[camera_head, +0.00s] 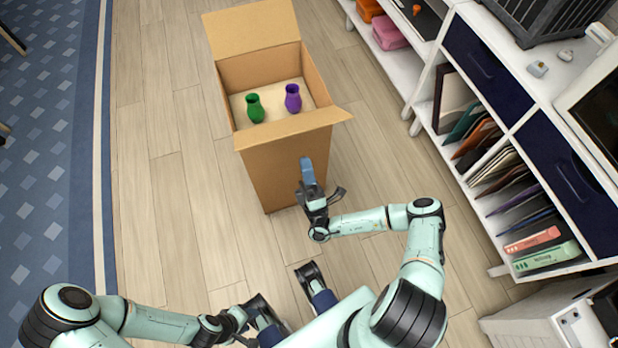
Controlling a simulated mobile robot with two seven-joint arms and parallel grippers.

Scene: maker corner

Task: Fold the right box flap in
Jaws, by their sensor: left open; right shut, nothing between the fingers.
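An open cardboard box (278,168) stands on the floor ahead of me, with its far flap (250,28) raised and leaning outward. The near flap (295,126) sticks outward over the near wall, and its corner juts out to the right. I cannot make out separate flaps on the left and right sides. Inside are a green vase (255,107) and a purple vase (293,98), both upright. My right gripper (306,165) is shut and empty, in front of the near wall below the near flap; I cannot tell whether it touches. My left gripper (296,316) is open and empty, low near my body.
A white shelf unit (470,195) with books, folders and dark blue drawers stands along the right. A blue patterned rug (50,130) lies at the left. The wooden floor (165,160) left of the box is clear.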

